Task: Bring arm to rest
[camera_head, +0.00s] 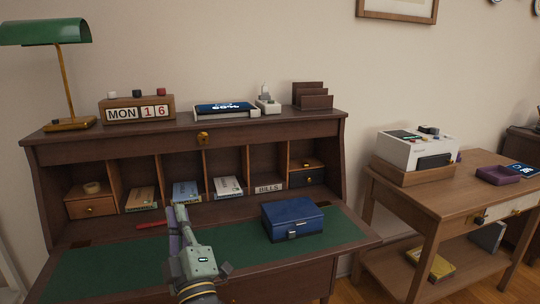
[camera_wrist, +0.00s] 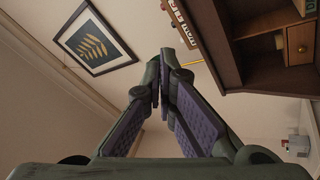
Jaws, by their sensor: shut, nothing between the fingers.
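My gripper (camera_head: 177,210) is raised above the left-middle part of the desk's green writing surface (camera_head: 100,272) in the head view. Its fingers point up and away, toward the pigeonholes. In the wrist view the purple-padded fingers (camera_wrist: 158,88) come together at their tips with nothing between them. Whether any part of the gripper touches the desk cannot be told.
The pigeonholes hold paper stacks and small drawers. A green lamp (camera_head: 45,33) stands upper left. A side table (camera_head: 455,184) with a printer (camera_head: 417,150) stands right.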

